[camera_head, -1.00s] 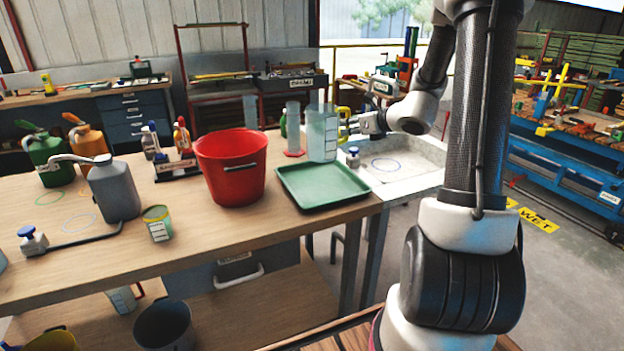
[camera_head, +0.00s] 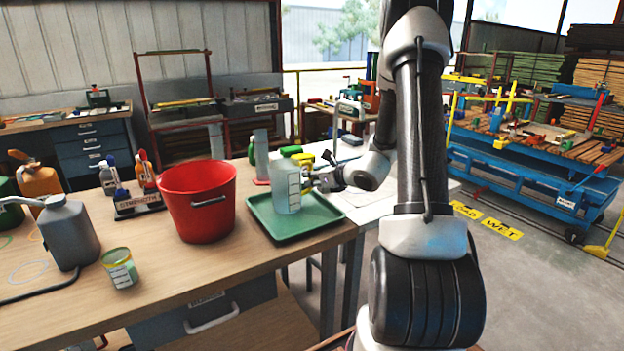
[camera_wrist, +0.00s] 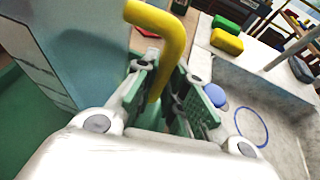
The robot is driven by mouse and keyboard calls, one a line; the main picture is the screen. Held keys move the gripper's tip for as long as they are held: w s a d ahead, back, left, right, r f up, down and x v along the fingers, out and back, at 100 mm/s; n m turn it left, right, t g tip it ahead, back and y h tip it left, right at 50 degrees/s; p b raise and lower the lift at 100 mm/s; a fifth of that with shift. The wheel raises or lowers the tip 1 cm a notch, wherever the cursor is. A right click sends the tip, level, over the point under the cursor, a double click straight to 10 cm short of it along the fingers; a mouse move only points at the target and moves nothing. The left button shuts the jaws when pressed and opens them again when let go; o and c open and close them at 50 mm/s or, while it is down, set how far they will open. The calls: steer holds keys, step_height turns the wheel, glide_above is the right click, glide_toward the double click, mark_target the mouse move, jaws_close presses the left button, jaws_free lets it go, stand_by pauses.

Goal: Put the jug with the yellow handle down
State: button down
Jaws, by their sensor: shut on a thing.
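The translucent jug (camera_head: 286,190) with the yellow handle is upright over the green tray (camera_head: 318,229) in the head view. I cannot tell whether its base touches the tray. My gripper (camera_head: 316,182) is at the jug's right side. In the wrist view the fingers (camera_wrist: 172,95) are shut on the yellow handle (camera_wrist: 174,42), and the jug's pale blue wall (camera_wrist: 85,45) fills the upper left. The jug's base is hidden in the wrist view.
A red bucket (camera_head: 198,205) stands just left of the tray. A yellow-green cup (camera_head: 120,268) and a grey can (camera_head: 70,235) stand further left on the wooden bench (camera_head: 200,270).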

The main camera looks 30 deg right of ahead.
steer(key=c, duration=1.5)
jaws_free()
